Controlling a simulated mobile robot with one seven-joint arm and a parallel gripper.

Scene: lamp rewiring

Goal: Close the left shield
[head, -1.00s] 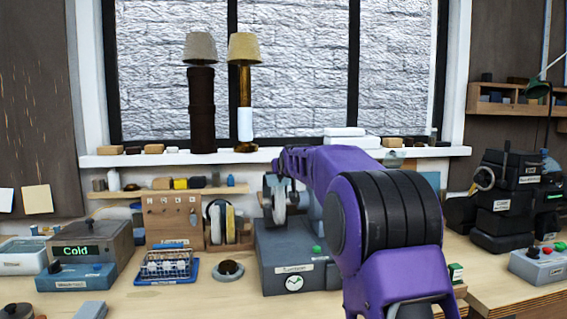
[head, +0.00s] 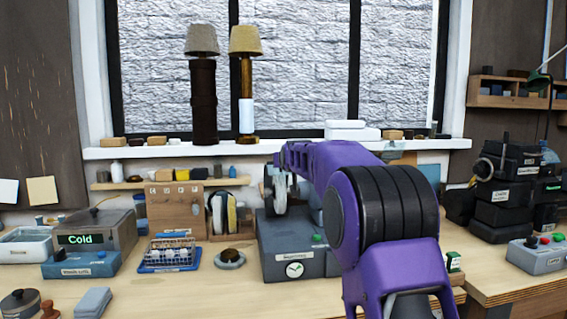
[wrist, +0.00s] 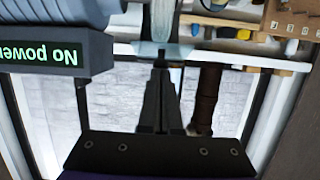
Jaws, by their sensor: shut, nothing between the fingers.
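The grey grinder-like machine (head: 290,262) stands on the bench at the middle of the head view, with a round wheel (head: 279,190) at its upper left. My purple arm reaches over it and covers its right side. In the wrist view, which is upside down, my gripper (wrist: 161,62) is shut and empty. A pale, see-through panel (wrist: 150,50), perhaps the left shield, shows right by the fingertips; I cannot tell whether they touch it. The shield cannot be made out clearly in the head view.
A grey housing with a "No power" display (wrist: 40,52) is close to my gripper in the wrist view. Two lamps (head: 203,95) (head: 245,90) stand on the windowsill. A pegboard stand (head: 175,210), a wire basket (head: 172,252) and a "Cold" box (head: 95,236) are left of the machine.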

